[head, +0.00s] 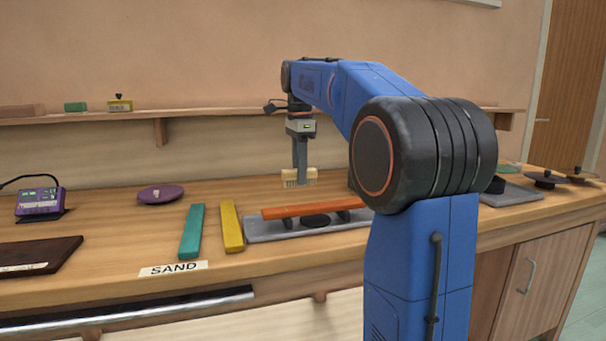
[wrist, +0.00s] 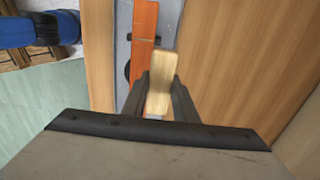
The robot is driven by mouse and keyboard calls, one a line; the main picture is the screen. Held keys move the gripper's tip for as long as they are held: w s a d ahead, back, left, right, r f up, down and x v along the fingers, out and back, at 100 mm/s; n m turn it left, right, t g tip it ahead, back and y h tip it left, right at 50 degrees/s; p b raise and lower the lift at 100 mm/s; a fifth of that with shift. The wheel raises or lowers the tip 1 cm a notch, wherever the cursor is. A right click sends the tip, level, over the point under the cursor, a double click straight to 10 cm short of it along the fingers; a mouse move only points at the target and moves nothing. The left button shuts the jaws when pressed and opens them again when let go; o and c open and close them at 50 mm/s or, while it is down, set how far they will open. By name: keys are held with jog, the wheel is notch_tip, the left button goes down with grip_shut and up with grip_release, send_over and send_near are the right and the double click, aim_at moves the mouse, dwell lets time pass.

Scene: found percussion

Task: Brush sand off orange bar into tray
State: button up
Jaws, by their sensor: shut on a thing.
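The orange bar (head: 310,209) lies raised on dark supports above the grey tray (head: 262,234), with a dark round disc (head: 316,221) beneath it. My gripper (head: 300,164) points down behind and above the bar, shut on a brush (head: 299,178) with pale bristles. The brush is apart from the bar in the head view. In the wrist view, its pale wooden block (wrist: 161,80) is between my fingers beside the orange bar (wrist: 144,35). A thin pale line crosses the bar there; I cannot tell whether it is sand. My arm hides the bar's right end.
Teal (head: 192,232) and yellow (head: 231,226) bars lie left of the tray, behind a "SAND" label (head: 173,269). A purple disc (head: 160,194), purple device (head: 40,202) and dark board (head: 38,256) are farther left. A wall shelf (head: 200,114) runs behind my gripper.

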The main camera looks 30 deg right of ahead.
jog(key=shift+a, duration=0.1)
jog(key=shift+f, duration=2.35)
jog(key=shift+s+a, duration=0.3)
jog(key=shift+s, duration=0.75)
jog(key=shift+s+a, duration=0.25)
jog(key=shift+s, duration=0.85)
jog(key=shift+s+a, duration=0.3)
jog(key=shift+s, duration=0.75)
jog(key=shift+r, duration=2.5)
